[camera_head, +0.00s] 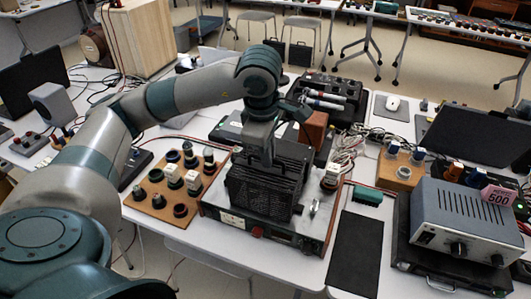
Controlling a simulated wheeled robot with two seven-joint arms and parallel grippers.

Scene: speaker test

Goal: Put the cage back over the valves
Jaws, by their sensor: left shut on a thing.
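The dark slatted cage (262,192) is over the middle of the low metal amplifier chassis (228,218). My left gripper (266,150) reaches down from above and is shut on the top of the cage. I cannot tell whether the cage rests on the chassis or hangs just above it. Any valves under the cage are hidden by it. A pale-topped part (331,177) stands uncovered on the chassis at the right, beside the cage. My right gripper is not in view.
A wooden board (155,205) with several valves and sockets lies left of the chassis. A black mat (356,252) lies to the right. A grey power unit (466,222) with a pink tag stands further right. Cables and a red-brown block (313,130) are behind the cage.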

